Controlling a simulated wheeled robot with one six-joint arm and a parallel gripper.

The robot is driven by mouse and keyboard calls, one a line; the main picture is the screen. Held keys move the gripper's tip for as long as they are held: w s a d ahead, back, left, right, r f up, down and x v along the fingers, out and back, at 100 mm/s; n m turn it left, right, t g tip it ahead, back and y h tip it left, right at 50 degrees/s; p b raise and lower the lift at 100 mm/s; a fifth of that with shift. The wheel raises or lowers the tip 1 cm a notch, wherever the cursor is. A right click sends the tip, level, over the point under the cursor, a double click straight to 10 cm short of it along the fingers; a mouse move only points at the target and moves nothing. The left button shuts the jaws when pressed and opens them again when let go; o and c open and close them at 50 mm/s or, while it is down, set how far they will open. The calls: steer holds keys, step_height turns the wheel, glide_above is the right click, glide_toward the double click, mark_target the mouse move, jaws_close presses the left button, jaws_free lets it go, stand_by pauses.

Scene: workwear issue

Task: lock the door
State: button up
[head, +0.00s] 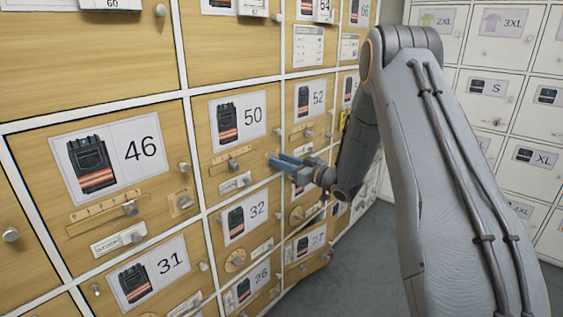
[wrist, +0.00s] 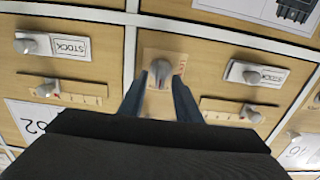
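The task does not say which door; my gripper (head: 287,162) is at the right edge of the wooden locker door marked 50 (head: 240,118). In the wrist view, my gripper (wrist: 160,88) is open, its two blue fingers apart. A grey turn knob (wrist: 160,70) on a small wooden plate shows between and just ahead of the fingertips. Whether the fingers touch it I cannot tell. In the head view my fingers hide this knob. The door looks shut. Below its picture are a slider (head: 233,164) and a white STOCK tag with a knob (head: 235,183).
Neighbouring wooden doors are marked 46 (head: 95,160), 52 (head: 312,100), 32 (head: 244,218) and 31 (head: 150,272), with projecting knobs and sliders. White lockers (head: 497,85) stand to the right. Grey floor (head: 365,265) is open between them.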

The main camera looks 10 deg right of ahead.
steer(key=shift+w, duration=0.1)
jaws_close()
steer(key=shift+n, duration=0.3)
steer(key=n+b, duration=0.2)
steer(key=n, duration=0.3)
steer(key=n+b, duration=0.2)
steer(key=n, duration=0.4)
steer(key=a+f+n+b, duration=0.1)
steer(key=n+b, duration=0.1)
steer(key=n, duration=0.4)
steer(key=shift+s+b, duration=0.3)
steer(key=shift+b, duration=0.1)
steer(key=shift+n, duration=0.3)
